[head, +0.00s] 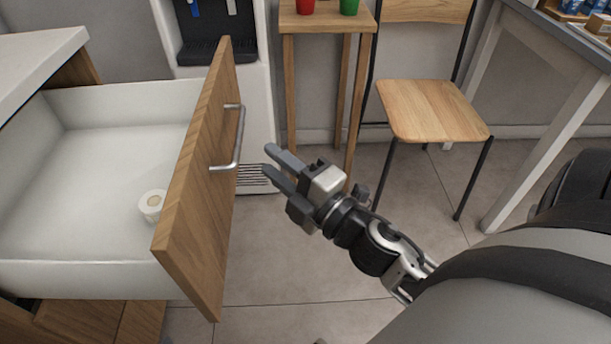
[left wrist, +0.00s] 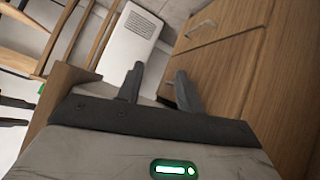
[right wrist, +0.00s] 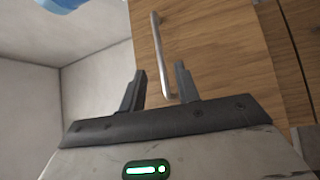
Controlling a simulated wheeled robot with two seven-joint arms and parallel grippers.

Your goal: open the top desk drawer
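The top desk drawer (head: 193,195) stands far out on the left of the head view, its white inside showing. Its wooden front carries a metal bar handle (head: 238,140). My right gripper (head: 268,159) is open and empty, to the right of the handle, with a gap between them. In the right wrist view the handle (right wrist: 161,60) runs up from between the open fingers (right wrist: 160,77). My left gripper (left wrist: 160,78) is open and empty in its wrist view, near wooden cabinet fronts (left wrist: 225,60). It is outside the head view.
A small white roll (head: 152,204) lies inside the drawer. A water dispenser (head: 262,110), a wooden stand (head: 330,17) with red and green cups, and a chair (head: 432,110) stand behind.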

